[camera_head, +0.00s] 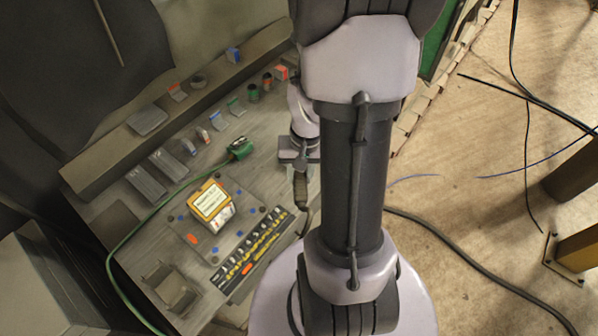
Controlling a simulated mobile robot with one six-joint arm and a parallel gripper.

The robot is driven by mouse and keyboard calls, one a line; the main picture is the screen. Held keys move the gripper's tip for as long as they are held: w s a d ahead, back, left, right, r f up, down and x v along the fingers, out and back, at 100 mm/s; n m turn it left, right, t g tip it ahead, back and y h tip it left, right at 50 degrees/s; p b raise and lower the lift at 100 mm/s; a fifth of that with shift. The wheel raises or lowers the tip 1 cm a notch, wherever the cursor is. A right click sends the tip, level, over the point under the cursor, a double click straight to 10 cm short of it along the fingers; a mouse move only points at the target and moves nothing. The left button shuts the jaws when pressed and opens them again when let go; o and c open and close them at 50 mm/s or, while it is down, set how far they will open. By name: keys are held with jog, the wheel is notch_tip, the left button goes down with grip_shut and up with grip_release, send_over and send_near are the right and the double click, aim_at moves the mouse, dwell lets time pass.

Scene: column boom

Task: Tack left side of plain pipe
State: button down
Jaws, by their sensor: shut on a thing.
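My gripper (298,158) is at the right edge of the grey workbench (160,235), partly hidden behind my own arm. It is shut on a dark, ribbed, handle-like tool (301,190) that hangs below the jaws, with a dark cable running down from it. The tool's tip is hidden or too small to tell. I cannot pick out the plain pipe with certainty. Several small cylinders and blocks with red, green and blue marks stand along the back of the bench, including a dark green-marked cylinder (253,92). None of them visibly touches my gripper.
A green clamp (240,148) with a green cable lies mid-bench. A yellow-and-white box (211,202) stands on a dark plate. A tool strip (250,245) lies along the front edge. Grey metal bars (145,185) lie at left. Cables cross the floor (460,215) at right.

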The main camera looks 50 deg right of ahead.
jog(key=r+p, duration=0.2)
jog(key=r, duration=0.1)
jog(key=s+r+p, duration=0.1)
jog(key=r, duration=0.1)
jog(key=shift+s+a, duration=0.1)
jog(key=shift+a, duration=0.3)
